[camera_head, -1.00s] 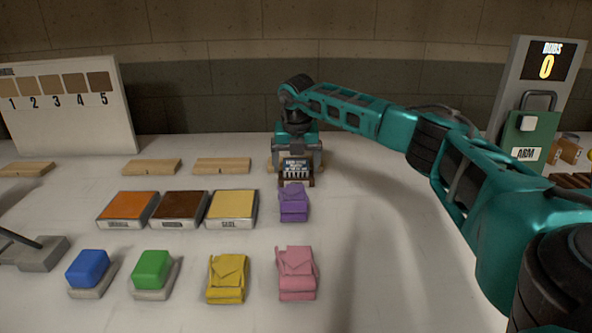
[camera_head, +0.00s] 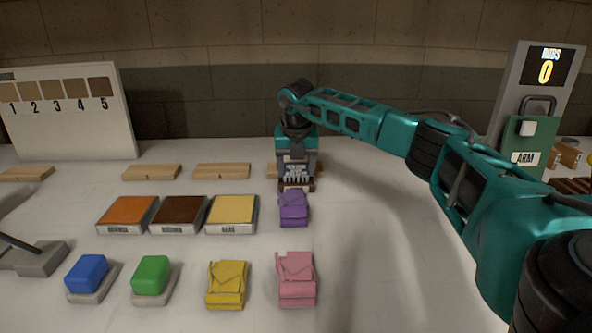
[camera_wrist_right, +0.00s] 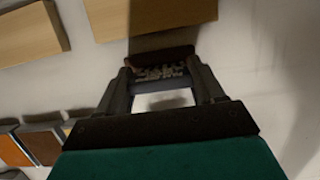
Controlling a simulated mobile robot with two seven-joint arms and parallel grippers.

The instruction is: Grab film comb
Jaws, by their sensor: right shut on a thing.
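The film comb (camera_head: 297,183) is a small dark brown piece with pale teeth or markings on its front. It is at the back of the table, behind the purple folded cloth. My right gripper (camera_head: 297,170) points down over it, shut on it, and covers its upper part. In the right wrist view, the comb (camera_wrist_right: 162,57) shows as a dark bar with pale marks between my two fingers (camera_wrist_right: 163,85). I cannot tell whether the comb touches the table. My left gripper is not in view.
A purple cloth (camera_head: 293,207) lies just in front. Orange, brown and yellow pads (camera_head: 232,214) stand front left. The table right of the gripper is clear.

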